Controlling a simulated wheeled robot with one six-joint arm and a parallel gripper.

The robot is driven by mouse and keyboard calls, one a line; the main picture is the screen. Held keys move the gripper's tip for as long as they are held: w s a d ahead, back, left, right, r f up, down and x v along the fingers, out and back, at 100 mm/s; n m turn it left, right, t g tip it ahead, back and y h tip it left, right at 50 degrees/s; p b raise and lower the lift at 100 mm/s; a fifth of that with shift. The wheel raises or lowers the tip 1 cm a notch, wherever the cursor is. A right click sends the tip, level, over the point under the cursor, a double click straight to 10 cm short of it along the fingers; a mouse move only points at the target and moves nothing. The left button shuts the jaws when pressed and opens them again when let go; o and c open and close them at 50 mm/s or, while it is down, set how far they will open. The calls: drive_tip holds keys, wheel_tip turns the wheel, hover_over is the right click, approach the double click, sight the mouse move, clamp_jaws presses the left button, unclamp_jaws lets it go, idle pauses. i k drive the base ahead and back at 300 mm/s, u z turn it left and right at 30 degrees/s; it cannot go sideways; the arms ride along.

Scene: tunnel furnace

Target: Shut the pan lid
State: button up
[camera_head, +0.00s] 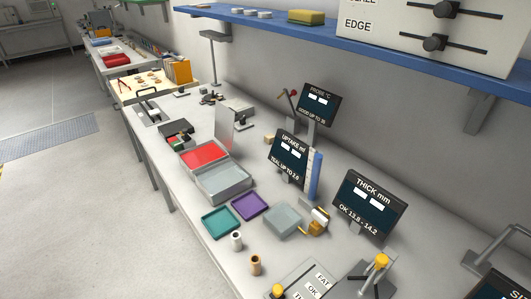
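A shallow grey pan with a red inside (203,155) sits near the middle of the bench. A grey open-topped tray (224,184) adjoins its near side. A thin pale panel (224,130) stands upright just behind the red-lined pan. I cannot tell for sure whether this panel or the grey tray is the pan's lid, nor whether either is hinged to it. No lid covers the red inside. My gripper is not in view.
A teal tray (220,223), a purple tray (251,206) and a grey block (284,219) lie nearer. Dark screens stand to the right, including a THICK mm screen (368,206). A blue shelf (350,40) overhangs the bench. The floor (80,215) at left is open.

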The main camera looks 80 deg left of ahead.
sight(225, 115)
drive_tip(key=u, duration=3.7)
drive_tip(key=i, duration=1.1)
drive_tip(key=u, duration=0.6)
drive_tip(key=i, duration=0.85)
drive_tip(key=z, duration=0.6)
drive_tip(key=i, duration=0.7)
drive_tip(key=z, duration=1.2)
drive_tip(key=i, duration=0.35)
drive_tip(key=z, duration=0.3)
